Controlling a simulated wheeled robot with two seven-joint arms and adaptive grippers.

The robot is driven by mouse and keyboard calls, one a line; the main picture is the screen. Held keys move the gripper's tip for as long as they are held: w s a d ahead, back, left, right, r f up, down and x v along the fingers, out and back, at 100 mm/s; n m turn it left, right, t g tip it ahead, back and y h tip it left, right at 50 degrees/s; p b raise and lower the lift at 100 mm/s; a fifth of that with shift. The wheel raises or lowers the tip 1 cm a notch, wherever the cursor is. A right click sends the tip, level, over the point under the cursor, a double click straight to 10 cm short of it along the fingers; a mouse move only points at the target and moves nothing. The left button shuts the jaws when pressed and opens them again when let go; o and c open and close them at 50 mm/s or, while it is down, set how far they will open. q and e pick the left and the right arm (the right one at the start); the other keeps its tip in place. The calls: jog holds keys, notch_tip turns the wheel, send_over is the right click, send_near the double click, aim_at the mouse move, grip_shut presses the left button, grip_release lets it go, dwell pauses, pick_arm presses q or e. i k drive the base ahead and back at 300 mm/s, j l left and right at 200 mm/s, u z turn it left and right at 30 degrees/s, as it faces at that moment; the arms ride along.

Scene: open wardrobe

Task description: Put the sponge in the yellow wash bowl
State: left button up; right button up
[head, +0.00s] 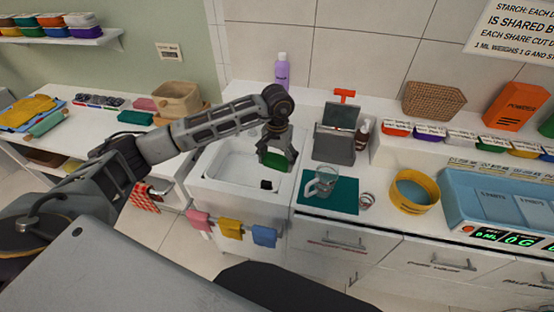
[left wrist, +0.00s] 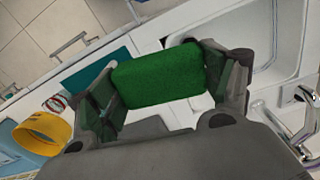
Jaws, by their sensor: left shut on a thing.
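My left gripper (head: 277,155) is over the white sink in the head view. It is shut on a green sponge (head: 274,160), which fills the space between the fingers in the left wrist view (left wrist: 160,78). The sponge is held above the sink's right part, clear of the basin floor as far as I can tell. The yellow wash bowl (head: 413,191) stands on the white counter to the right, beyond the teal mat. It also shows at the left edge of the left wrist view (left wrist: 42,134). My right gripper is not in view.
A glass jug (head: 323,182) stands on the teal mat (head: 343,197) between sink and bowl. A grey box-like stand (head: 334,145) is behind it. A blue tray unit (head: 497,197) lies right of the bowl. A purple bottle (head: 282,70) and the faucet (left wrist: 305,125) are by the sink.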

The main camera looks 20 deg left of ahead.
aim_at(409, 197)
jog(key=l+z, duration=0.4)
jog(key=l, duration=0.4)
jog(key=i+l+z, duration=0.1)
jog(key=l+z, duration=0.25)
jog(key=l, duration=0.5)
